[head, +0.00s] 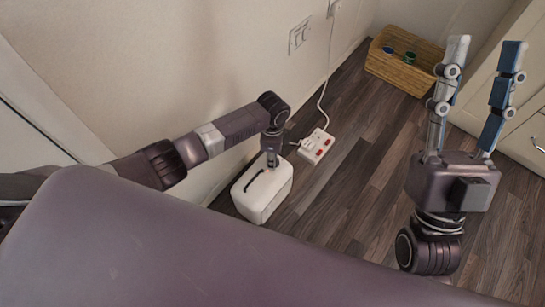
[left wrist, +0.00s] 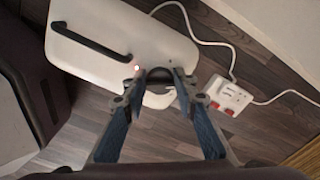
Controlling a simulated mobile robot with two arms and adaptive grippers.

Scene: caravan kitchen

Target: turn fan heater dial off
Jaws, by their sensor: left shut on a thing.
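The fan heater (head: 275,198) is a white box with a black handle, on the floor against the wall in the head view. In the left wrist view its white top (left wrist: 75,70) shows a small glowing red light (left wrist: 137,68). The dark round dial (left wrist: 160,73) lies beside this light. My left gripper (head: 271,160) reaches down from above onto the heater top; in the left wrist view its fingers (left wrist: 162,88) are around the dial and shut on it, partly hiding it. My right gripper (head: 484,44) is raised at the right, open and empty.
A white power strip (head: 317,147) with red switches lies on the floor right of the heater, with a white cable (head: 321,100) up to the wall. A wooden crate (head: 398,72) stands at the back by pale cabinets (head: 528,110). The dark plank floor (head: 365,170) between is clear.

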